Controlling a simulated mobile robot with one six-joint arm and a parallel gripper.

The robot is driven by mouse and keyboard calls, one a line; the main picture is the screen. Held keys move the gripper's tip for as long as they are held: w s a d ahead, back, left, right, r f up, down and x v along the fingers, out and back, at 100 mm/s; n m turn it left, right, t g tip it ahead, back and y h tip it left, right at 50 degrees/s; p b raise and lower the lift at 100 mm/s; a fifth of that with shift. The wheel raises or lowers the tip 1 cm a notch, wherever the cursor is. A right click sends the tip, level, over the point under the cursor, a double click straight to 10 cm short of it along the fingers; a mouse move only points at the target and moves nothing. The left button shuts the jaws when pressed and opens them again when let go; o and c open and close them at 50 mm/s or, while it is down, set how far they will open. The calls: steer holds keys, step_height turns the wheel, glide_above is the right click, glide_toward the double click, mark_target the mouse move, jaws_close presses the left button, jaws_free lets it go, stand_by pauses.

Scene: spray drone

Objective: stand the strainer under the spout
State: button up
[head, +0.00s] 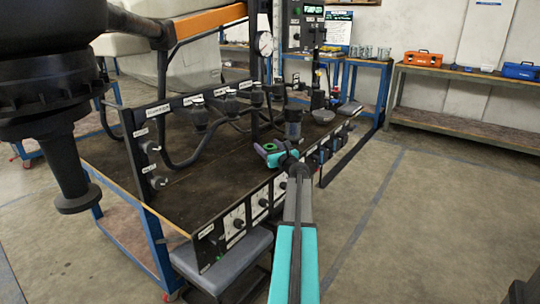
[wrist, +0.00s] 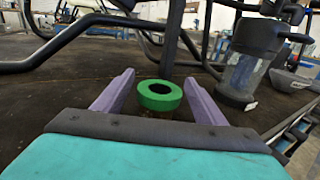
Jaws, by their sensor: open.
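A small round piece with a thick green rim (wrist: 160,95), which looks like the strainer, stands on the dark bench between my fingers in the wrist view. Its lower body is mostly hidden behind my gripper's dark front edge. It also shows as a green ring (head: 273,158) in the head view. My gripper (wrist: 159,80) is open, with one purple finger on each side of the rim. A gap shows at the left finger; the right finger is close, and contact there is unclear. I cannot tell which fitting is the spout.
A clear cylinder with a black top (wrist: 245,72) stands right of my gripper; black hoses and a dark upright are close behind. The bench top (head: 190,190) has open room to the left. A large dark drone part (head: 65,140) hangs at the left.

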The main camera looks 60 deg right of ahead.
steer(key=shift+w+d, duration=0.3)
steer(key=shift+w, duration=0.35)
steer(key=c, duration=1.2)
steer(key=shift+r, duration=0.15)
steer(key=shift+r+p, duration=0.45)
steer(key=shift+r, duration=0.5)
steer(key=shift+r+p, duration=0.55)
steer(key=shift+r, duration=0.4)
steer(key=s+a+p, duration=0.1)
steer(key=s+a, duration=0.2)
steer(key=a, duration=0.1)
steer(key=s+a+p, duration=0.1)
steer(key=s+a, duration=0.3)
steer(key=s+a+r+p, duration=0.1)
steer(key=s+a, duration=0.2)
steer(key=a, duration=0.1)
steer(key=shift+s+a, duration=0.15)
steer(key=shift+a, duration=0.05)
